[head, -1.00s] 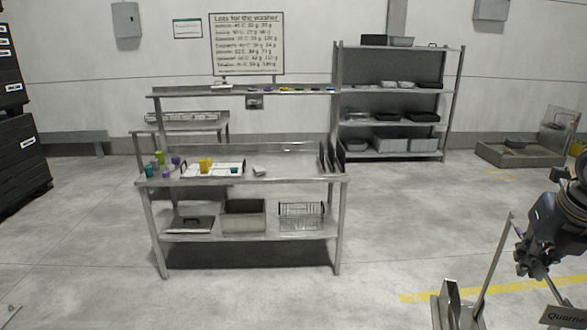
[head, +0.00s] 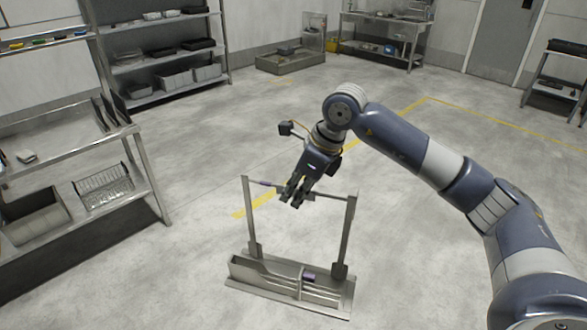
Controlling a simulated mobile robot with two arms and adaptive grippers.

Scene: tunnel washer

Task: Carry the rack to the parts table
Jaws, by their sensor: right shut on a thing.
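The rack (head: 345,238) is a grey metal tray with two uprights and a bar across the top. It is in the lower middle of the head view, close to upright. My right gripper (head: 293,196) is shut on its top bar, and the fingers hide part of the bar. A small purple part (head: 308,276) shows in the rack's tray. I cannot tell how far the rack is above the floor. A steel table (head: 75,160) stands at the left, cut off by the picture edge and apart from the rack. My left gripper is not in view.
A wire basket (head: 104,190) and a grey bin (head: 32,217) sit on the table's lower shelf. A shelf unit (head: 226,45) stands behind it. Another steel bench (head: 385,22) stands at the back wall. The floor around the rack is clear, with a yellow line (head: 385,121).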

